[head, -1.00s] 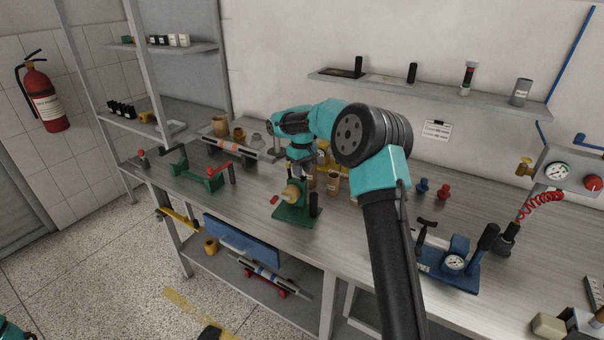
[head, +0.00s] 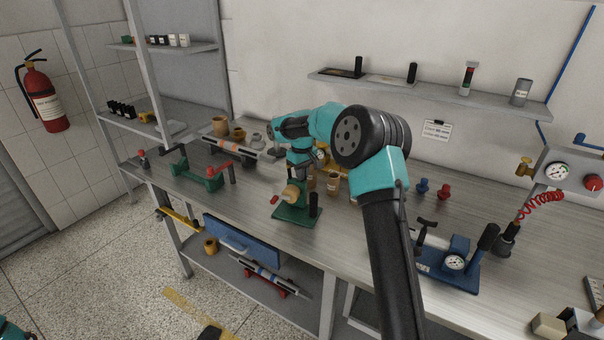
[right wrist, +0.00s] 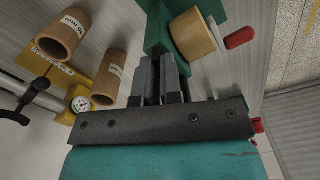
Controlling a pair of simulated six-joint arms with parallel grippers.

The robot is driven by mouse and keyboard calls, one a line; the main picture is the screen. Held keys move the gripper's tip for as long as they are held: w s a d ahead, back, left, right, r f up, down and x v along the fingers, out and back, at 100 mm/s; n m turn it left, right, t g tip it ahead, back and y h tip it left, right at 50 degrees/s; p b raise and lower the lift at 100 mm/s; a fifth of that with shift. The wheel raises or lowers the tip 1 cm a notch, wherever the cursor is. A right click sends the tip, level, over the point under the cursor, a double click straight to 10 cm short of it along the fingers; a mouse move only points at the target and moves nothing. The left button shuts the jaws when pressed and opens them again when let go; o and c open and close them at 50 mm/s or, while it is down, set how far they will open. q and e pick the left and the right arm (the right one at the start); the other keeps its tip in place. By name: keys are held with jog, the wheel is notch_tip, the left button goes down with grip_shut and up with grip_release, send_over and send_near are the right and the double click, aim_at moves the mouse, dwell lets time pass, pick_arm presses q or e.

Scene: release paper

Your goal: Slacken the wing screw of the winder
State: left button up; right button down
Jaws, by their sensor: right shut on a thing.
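The winder (head: 297,213) is a green stand on the bench with a tan roll (head: 291,194) and a red crank knob (head: 275,199). In the right wrist view the tan roll (right wrist: 195,35) and red knob (right wrist: 239,38) are right of the fingers. My right gripper (right wrist: 161,72) points down at the top of the green stand (right wrist: 155,22), its two grey fingers close together. It is shut on the wing screw, which the fingers hide. My left gripper is out of view.
Cardboard tubes (right wrist: 104,75) and a yellow device with a gauge (right wrist: 79,103) stand close beside the gripper.

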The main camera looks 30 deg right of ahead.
jog(key=shift+n, duration=1.7)
jog(key=c, duration=1.3)
grip_release()
jog(key=shift+r, duration=0.1)
notch_tip(320, 180, up, 17)
jog(key=shift+r, duration=0.1)
